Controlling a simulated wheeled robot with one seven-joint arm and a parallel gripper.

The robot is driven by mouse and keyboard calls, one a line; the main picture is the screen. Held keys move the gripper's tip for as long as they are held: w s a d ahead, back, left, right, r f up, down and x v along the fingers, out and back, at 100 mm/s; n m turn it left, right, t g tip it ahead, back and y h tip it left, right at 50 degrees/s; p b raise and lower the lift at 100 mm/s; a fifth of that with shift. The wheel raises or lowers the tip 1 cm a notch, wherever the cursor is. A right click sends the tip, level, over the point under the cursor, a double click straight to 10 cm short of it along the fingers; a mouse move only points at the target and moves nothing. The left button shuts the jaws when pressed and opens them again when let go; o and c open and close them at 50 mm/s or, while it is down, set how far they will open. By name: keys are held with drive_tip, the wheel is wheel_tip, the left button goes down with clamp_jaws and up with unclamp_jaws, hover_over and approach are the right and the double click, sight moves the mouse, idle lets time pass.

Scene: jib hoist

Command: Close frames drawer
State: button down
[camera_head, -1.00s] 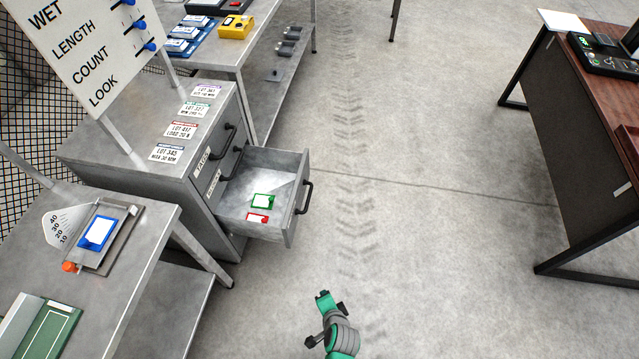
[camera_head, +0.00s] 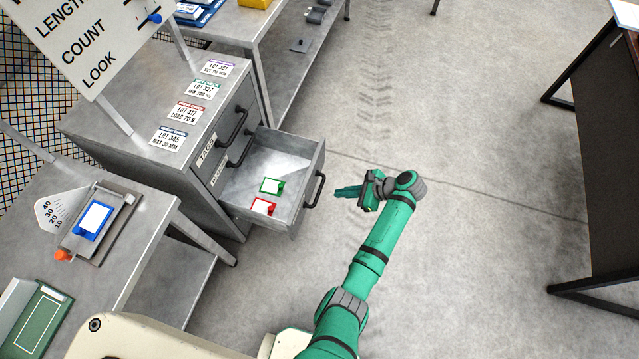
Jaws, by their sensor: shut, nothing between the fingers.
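The frames drawer (camera_head: 303,203) is pulled out of the grey metal cabinet (camera_head: 211,116) and stands open. A green frame (camera_head: 271,186) and a red frame (camera_head: 263,207) lie inside it. Its dark bar handle (camera_head: 315,190) is on the front panel. My gripper (camera_head: 338,192) is shut and empty, just to the right of the handle, with its fingers pointing left toward it. A small gap seems to show between the fingertips and the handle. The drawer's label is partly hidden by the drawer.
A drawer labelled TAGS (camera_head: 207,152) sits shut in the same cabinet. Several lot cards lie on the cabinet top. A bench (camera_head: 150,228) with a blue-framed gauge stands at the left. A dark desk (camera_head: 606,170) is at the right. The floor between is clear.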

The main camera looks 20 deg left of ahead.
approach(305, 192)
drive_tip(key=f+x, duration=0.1)
drive_tip(key=x, duration=0.3)
drive_tip(key=shift+s+a+r, duration=0.25)
drive_tip(key=shift+a+r, duration=0.05)
drive_tip(key=shift+a, duration=0.25)
drive_tip(key=shift+w, duration=0.1)
